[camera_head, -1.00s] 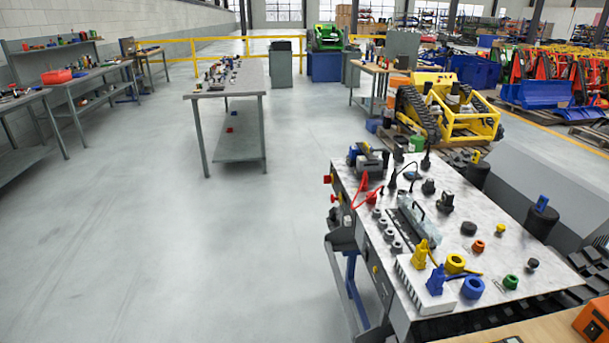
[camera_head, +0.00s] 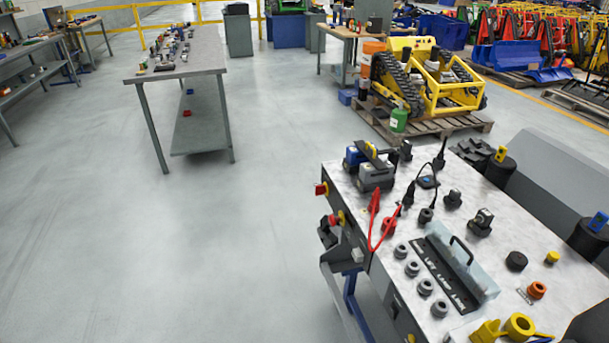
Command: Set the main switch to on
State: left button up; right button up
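A grey-topped console (camera_head: 480,185) stands at the right. Neither of my grippers shows in the head view.
The console top holds a dark battery-like block (camera_head: 375,172), red and black cables, several dark knobs and a clear-covered strip (camera_head: 455,265). A grey workbench (camera_head: 180,63) stands at the upper left. The grey floor (camera_head: 180,250) left of the console is clear.

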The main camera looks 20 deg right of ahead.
aim_at(320, 189)
jog(key=i+j+z, duration=0.1)
jog(key=i+z, duration=0.35)
jog(key=i+j+z, duration=0.2)
jog(key=i+z, duration=0.25)
jog(key=i+j+z, duration=0.25)
jog(key=z, duration=0.15)
jog(key=i+j+z, duration=0.25)
jog(key=j+z, duration=0.2)
